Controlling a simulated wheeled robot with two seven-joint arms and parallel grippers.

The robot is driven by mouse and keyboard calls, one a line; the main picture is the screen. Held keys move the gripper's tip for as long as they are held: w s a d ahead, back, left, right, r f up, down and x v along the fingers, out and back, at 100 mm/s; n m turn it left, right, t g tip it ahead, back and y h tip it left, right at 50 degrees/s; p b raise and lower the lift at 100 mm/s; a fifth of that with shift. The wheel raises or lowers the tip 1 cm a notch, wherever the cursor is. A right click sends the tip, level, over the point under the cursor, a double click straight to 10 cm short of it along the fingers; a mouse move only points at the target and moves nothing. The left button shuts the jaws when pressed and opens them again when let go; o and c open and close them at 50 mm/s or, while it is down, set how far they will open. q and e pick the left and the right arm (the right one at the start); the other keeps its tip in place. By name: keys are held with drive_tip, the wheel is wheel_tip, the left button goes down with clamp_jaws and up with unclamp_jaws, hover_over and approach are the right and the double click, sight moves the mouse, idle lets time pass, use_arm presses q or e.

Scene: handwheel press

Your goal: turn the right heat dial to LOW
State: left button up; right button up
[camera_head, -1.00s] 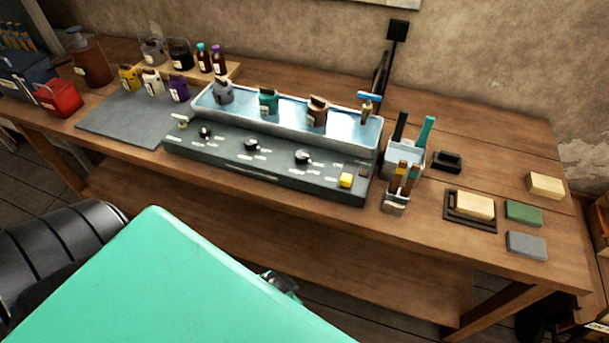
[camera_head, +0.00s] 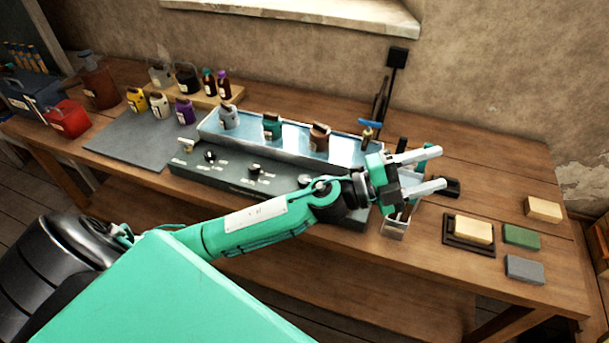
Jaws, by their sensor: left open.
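The middle dial (camera_head: 255,168) and the left dial (camera_head: 210,156) are in plain view. My left gripper (camera_head: 442,167) is open and empty, fingers pointing right. It is right of the panel, over the tool cups and apart from the dial. My right gripper is not in view.
The water trough (camera_head: 215,137) holds several small jars. A tool cup (camera_head: 395,228) shows under the left gripper. A soap block on a dark tray (camera_head: 458,241) and several loose blocks lie at right. A grey mat (camera_head: 115,150) lies at left.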

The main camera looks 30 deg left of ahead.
use_arm(q)
wheel_tip(320, 180, down, 2)
drive_tip(key=d+m+g+h, duration=0.1)
drive_tip(key=d+m+g, duration=0.1)
drive_tip(key=m+g, duration=0.5)
drive_tip(key=m+g+y, duration=0.4)
drive_tip(key=g+y, duration=0.3)
drive_tip(key=y, duration=1.1)
approach(304, 179)
drive_tip(key=f+p, duration=0.2)
drive_tip(key=f, duration=0.1)
drive_tip(key=f+p, duration=0.2)
drive_tip(key=f, duration=0.2)
drive_tip(key=shift+s+d+f, duration=0.1)
drive_tip(key=shift+d+f, duration=0.1)
drive_tip(key=shift+f+p, duration=0.3)
drive_tip(key=shift+f, duration=0.35)
drive_tip(key=c, duration=1)
